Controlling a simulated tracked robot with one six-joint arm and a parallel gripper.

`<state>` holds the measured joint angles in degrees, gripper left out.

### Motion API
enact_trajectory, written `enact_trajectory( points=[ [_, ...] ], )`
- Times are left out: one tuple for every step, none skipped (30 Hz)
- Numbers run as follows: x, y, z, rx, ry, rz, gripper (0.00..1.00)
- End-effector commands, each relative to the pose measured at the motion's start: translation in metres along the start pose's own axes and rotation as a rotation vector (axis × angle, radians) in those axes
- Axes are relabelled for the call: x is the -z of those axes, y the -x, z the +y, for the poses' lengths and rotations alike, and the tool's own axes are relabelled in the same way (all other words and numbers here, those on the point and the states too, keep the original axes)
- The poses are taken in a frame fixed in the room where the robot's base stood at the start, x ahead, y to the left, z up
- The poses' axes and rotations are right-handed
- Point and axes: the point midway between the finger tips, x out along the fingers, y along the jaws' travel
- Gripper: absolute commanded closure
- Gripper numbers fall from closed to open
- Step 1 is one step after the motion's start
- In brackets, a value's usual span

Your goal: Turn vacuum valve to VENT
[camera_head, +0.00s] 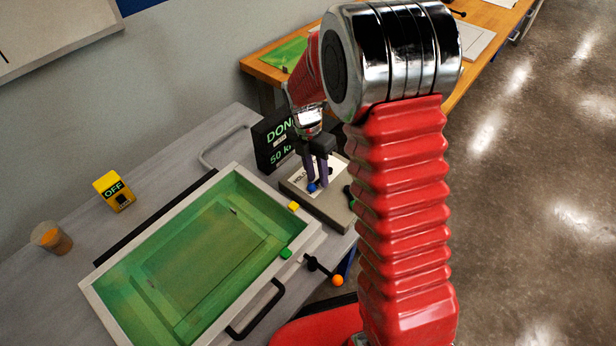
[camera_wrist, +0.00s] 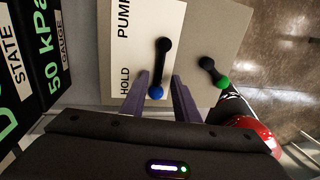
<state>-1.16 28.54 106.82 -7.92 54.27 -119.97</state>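The valve panel (camera_head: 325,203) is a grey box with a white label plate (camera_wrist: 145,22), at the table's right end. In the wrist view PUMP and HOLD are readable; no VENT word shows. A black lever (camera_wrist: 163,60) with a blue knob (camera_wrist: 155,92) points down in that view, its knob beside HOLD. The blue knob (camera_head: 311,187) is under my gripper (camera_head: 315,175) in the head view. My gripper (camera_wrist: 159,82) is open, with its purple fingers on either side of the blue knob. I cannot tell whether they touch it.
A second black lever with a green knob (camera_wrist: 222,82) is close to the right. The display (camera_head: 275,143) reads DON, partly cut off, and 50 kPa. A green-lined tray (camera_head: 95,300), yellow OFF switch (camera_head: 113,190) and cup (camera_head: 52,238) are left. An orange-knobbed lever (camera_head: 337,281) is in front.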

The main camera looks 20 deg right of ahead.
Motion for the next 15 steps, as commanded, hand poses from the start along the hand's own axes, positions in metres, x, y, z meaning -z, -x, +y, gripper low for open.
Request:
enact_trajectory(
  points=[
    [0.0,0.002,0.0,-0.001,0.0,-0.001,0.72],
    [0.0,0.004,0.0,-0.001,0.0,-0.001,0.72],
    [-0.001,0.006,0.001,-0.002,0.0,-0.002,0.72],
    [-0.001,0.009,0.001,-0.003,0.0,-0.002,0.72],
    [-0.001,0.012,0.001,-0.004,0.0,-0.003,0.72],
    [-0.001,0.016,0.001,-0.004,0.0,-0.003,0.72],
    [-0.001,0.02,0.0,-0.003,0.0,-0.003,0.72],
    [0.0,0.024,0.0,-0.003,0.0,-0.003,0.72],
    [0.0,0.03,0.001,-0.004,0.001,-0.003,0.72],
    [0.0,0.035,0.001,-0.004,0.001,-0.003,0.72],
    [0.0,0.041,0.001,-0.005,0.001,-0.004,0.72],
    [0.0,0.047,0.001,-0.004,0.001,-0.004,0.72],
    [0.0,0.052,0.001,-0.003,0.001,-0.003,0.72],
    [0.0,0.058,0.001,-0.004,0.001,-0.003,0.72],
    [0.0,0.065,0.001,-0.004,0.001,-0.003,0.72]
  ],
)
